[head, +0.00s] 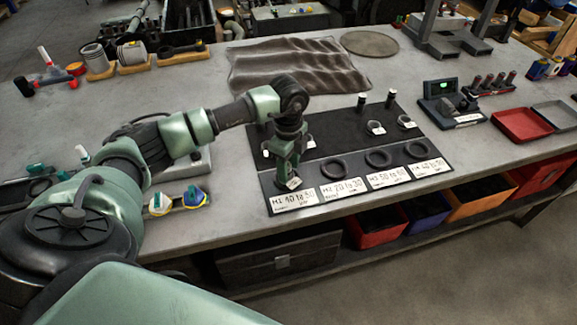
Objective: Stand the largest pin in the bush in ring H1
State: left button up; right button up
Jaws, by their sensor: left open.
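My left gripper (285,180) points down over the left end of the black mat (338,139), open, in front of the label that seems to read H1 (294,201). Three dark rings (335,169) (378,158) (416,149) lie to the right, behind the other labels. Two small upright pin-like pieces (361,103) (390,98) stand at the mat's back. Tagged small parts (375,128) (406,122) lie mid-mat. I cannot tell which pin is largest. My right gripper is not in view.
A crumpled dark cloth (295,66) and a round mat (370,44) lie behind. A device with a green display (440,90) and a red tray (522,125) stand to the right. Blue and yellow pieces (194,196) lie left, under my arm. The bench's front edge runs close to the labels.

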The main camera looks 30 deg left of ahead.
pick_arm(q)
jog(key=shift+s+f, duration=0.35)
jog(key=shift+f, duration=0.15)
jog(key=r, duration=0.2)
jog(key=r+b, duration=0.1)
jog(key=r, duration=0.2)
jog(key=r+b, duration=0.1)
jog(key=r, duration=0.2)
jog(key=shift+w, duration=0.25)
jog(key=shift+r, duration=0.35)
